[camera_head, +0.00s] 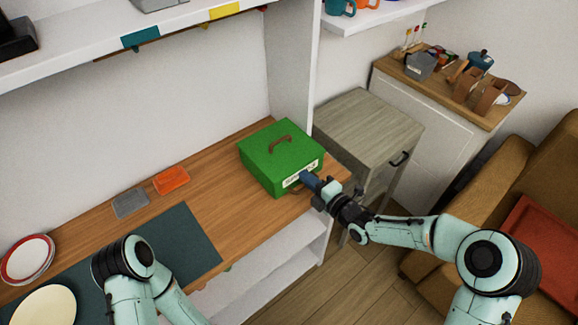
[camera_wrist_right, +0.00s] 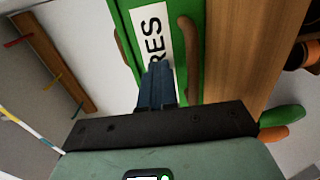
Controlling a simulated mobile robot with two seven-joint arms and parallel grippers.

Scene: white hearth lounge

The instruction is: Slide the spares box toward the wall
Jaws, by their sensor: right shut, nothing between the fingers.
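The spares box (camera_head: 270,152) is a green box with a brown handle on its lid and a white label on its front. It sits on the wooden counter (camera_head: 225,178), near the upright panel at the counter's right end. My right gripper (camera_head: 307,178) is shut and empty, with its fingertips at the box's front by the label. In the right wrist view the shut fingers (camera_wrist_right: 156,84) point at the green front face and cover part of the label (camera_wrist_right: 152,35); contact cannot be told for sure. My left arm is at the lower left, its gripper out of view.
A grey card (camera_head: 130,202) and an orange card (camera_head: 171,180) lie left of the box, with a dark mat (camera_head: 185,240) in front. Plates (camera_head: 28,258) are at far left. A grey wooden cabinet (camera_head: 368,128) stands right of the counter.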

